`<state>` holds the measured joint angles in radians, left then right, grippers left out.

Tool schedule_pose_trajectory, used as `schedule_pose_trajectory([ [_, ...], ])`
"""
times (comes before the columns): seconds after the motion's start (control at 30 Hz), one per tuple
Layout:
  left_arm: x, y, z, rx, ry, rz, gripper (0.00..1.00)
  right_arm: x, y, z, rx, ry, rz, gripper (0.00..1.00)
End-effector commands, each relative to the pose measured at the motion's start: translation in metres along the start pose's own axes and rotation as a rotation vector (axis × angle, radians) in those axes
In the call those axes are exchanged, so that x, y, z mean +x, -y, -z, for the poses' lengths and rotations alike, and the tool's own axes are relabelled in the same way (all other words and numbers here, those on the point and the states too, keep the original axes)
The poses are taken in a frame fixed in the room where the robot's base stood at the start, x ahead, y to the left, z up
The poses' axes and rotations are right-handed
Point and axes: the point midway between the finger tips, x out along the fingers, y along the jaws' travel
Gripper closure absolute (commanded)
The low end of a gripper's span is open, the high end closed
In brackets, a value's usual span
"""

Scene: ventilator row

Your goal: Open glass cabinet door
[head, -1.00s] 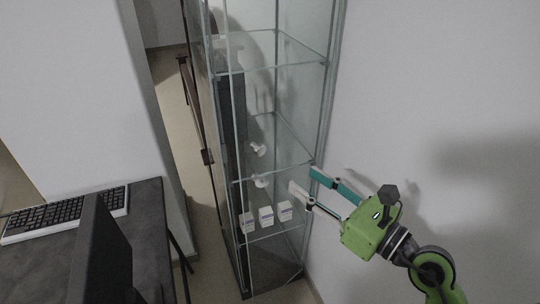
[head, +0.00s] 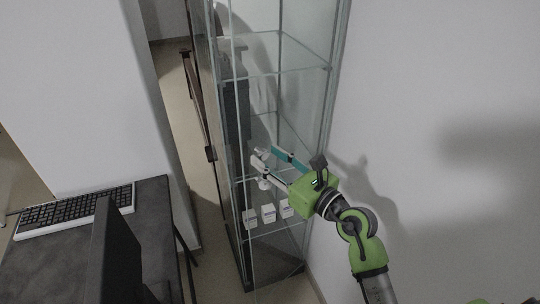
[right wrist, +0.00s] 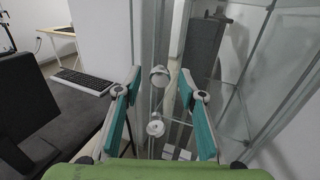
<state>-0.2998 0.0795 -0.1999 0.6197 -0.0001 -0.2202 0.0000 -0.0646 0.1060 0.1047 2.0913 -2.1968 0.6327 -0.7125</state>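The tall glass cabinet (head: 280,70) stands against the wall in the head view, with clear panes and pale edges. A dark upright edge with a small dark fitting (head: 211,153) runs down its left side. I cannot tell which pane is the door or how far it stands open. My right gripper (head: 266,158) overlaps the cabinet at middle-shelf height. Its teal-padded fingers are spread and empty in the right wrist view (right wrist: 160,88). Whether it touches or passes the glass is unclear. My left gripper is not in view.
Several small white boxes (head: 268,213) stand on a low shelf. White rounded items (right wrist: 160,76) show between my fingers in the right wrist view. A dark desk (head: 140,240) with a keyboard (head: 75,210) and a dark screen (head: 118,250) is at left. A narrow floor gap separates desk and cabinet.

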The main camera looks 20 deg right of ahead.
Motion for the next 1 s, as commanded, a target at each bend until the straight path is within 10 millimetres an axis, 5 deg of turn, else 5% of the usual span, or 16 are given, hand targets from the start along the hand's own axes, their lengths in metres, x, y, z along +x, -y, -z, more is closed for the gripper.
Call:
schedule_pose_trajectory([
  [0.27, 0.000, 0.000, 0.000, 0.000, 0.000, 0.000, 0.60, 0.002, 0.000, 0.000, 0.000, 0.000, 0.000, 0.63],
  [0.43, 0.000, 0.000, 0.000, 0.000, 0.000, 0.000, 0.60, 0.001, 0.000, 0.000, 0.000, 0.000, 0.000, 1.00],
  [0.67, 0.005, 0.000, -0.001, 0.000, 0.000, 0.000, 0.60, -0.003, 0.003, 0.003, -0.002, 0.000, -0.009, 1.00],
  [1.0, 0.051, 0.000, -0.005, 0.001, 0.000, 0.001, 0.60, -0.043, 0.017, 0.010, -0.006, -0.001, -0.143, 1.00],
])
